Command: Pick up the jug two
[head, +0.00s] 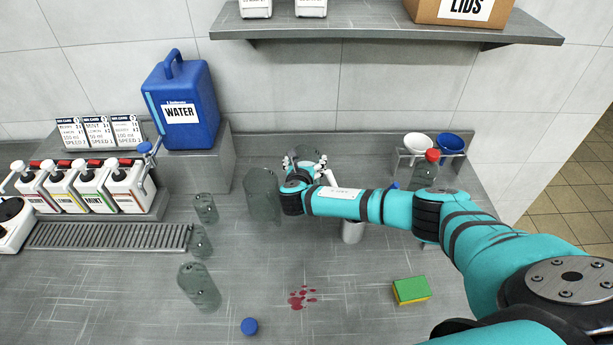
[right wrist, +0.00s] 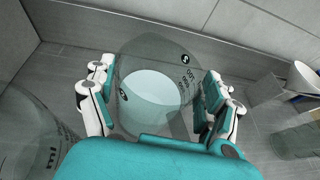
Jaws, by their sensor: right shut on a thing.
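A clear grey jug (right wrist: 152,100) stands between the two fingers of my right gripper (right wrist: 152,103) in the right wrist view. The gripper is shut on it, with a finger on each side. A second clear jug (head: 262,196) stands just left of the gripper. My left gripper is not in view.
Several clear vessels (head: 199,287) stand at left front. A blue cap (head: 249,326), red spill (head: 301,297) and sponge (head: 411,290) lie in front. A blue water container (head: 181,105) and dispensers (head: 124,187) are left. A shelf (head: 385,29) hangs above; a funnel rack (head: 430,158) is right.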

